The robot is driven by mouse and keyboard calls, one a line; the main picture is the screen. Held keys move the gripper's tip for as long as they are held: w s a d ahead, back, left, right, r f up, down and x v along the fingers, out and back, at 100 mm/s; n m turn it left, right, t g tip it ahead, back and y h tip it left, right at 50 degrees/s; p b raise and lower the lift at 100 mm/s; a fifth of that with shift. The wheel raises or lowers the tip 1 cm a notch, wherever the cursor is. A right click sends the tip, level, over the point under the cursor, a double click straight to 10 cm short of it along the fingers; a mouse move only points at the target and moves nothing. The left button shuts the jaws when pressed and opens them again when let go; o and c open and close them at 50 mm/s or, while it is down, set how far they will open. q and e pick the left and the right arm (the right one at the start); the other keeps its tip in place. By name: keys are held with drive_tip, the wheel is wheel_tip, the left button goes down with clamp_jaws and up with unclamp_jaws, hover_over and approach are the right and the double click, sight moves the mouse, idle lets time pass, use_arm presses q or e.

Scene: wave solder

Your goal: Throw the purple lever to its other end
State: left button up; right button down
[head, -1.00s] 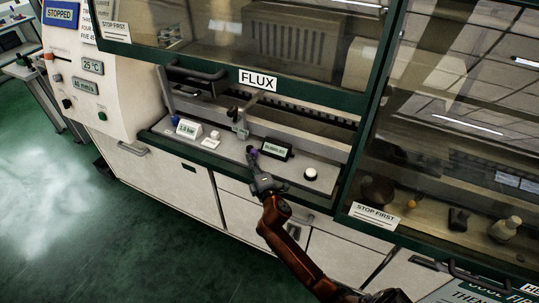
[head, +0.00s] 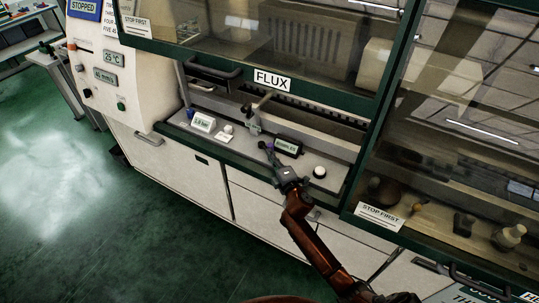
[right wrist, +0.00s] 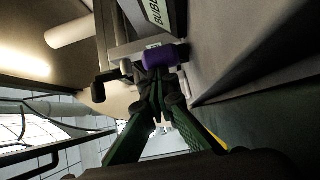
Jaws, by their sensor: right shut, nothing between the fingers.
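The purple lever grip (head: 270,147) shows as a small patch beside the BUBBLES display on the flux station's grey ledge. In the right wrist view the purple grip (right wrist: 163,56) is a short cylinder just beyond the fingertips. My right gripper (head: 266,147) is shut and empty, reaching up from below with its tips right at the grip. In the right wrist view its tips (right wrist: 158,76) look close against the grip; I cannot tell whether they touch. The fingers partly hide the lever's shaft. My left gripper is not in view.
The BUBBLES display (head: 288,147) stands close to the right of the lever. A white round knob (head: 320,171) is farther right. A grey post (head: 254,125) is behind, and a pressure display (head: 203,122) is left. The green-framed FLUX window (head: 310,88) hangs above.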

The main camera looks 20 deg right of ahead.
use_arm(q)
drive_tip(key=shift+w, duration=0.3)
use_arm(e)
drive_tip(key=shift+d+r, duration=0.1)
drive_tip(key=shift+d, duration=0.35)
drive_tip(key=s+a, duration=0.1)
drive_tip(key=a, duration=0.1)
drive_tip(key=s+a, duration=0.1)
drive_tip(key=a, duration=0.1)
drive_tip(key=shift+s, duration=0.3)
drive_tip(key=s+d, duration=0.1)
drive_tip(key=s, duration=0.4)
drive_tip(key=s+d+p, duration=0.1)
drive_tip(key=s, duration=0.2)
drive_tip(key=shift+s+d, duration=0.45)
drive_tip(key=shift+s, duration=0.1)
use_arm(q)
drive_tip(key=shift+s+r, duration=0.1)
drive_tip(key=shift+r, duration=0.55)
